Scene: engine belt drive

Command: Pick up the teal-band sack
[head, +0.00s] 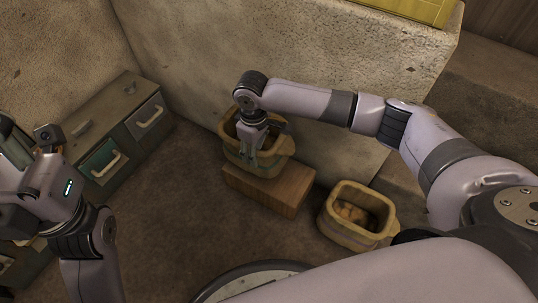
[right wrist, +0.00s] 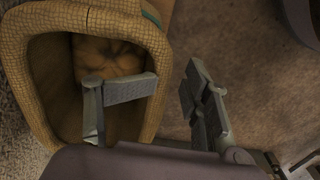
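The teal-band sack (head: 279,151) is a tan, open-topped woven sack on a wooden block at the middle of the head view. In the right wrist view the sack (right wrist: 152,40) fills the left side, with a bit of teal band at its upper right edge and a lumpy brown content inside. My right gripper (head: 256,157) is down at the sack, and its fingers (right wrist: 172,88) are apart. One finger is over the sack's opening and the other outside its wall, with nothing clamped. My left gripper (head: 18,150) is at the far left edge, and its fingers are unclear.
The wooden block (head: 268,191) stands on bare brown floor against a pale stone wall (head: 330,60). A second tan sack (head: 347,235) with lumpy contents stands at its right. A drawer cabinet (head: 124,130) with a green front is at the left.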

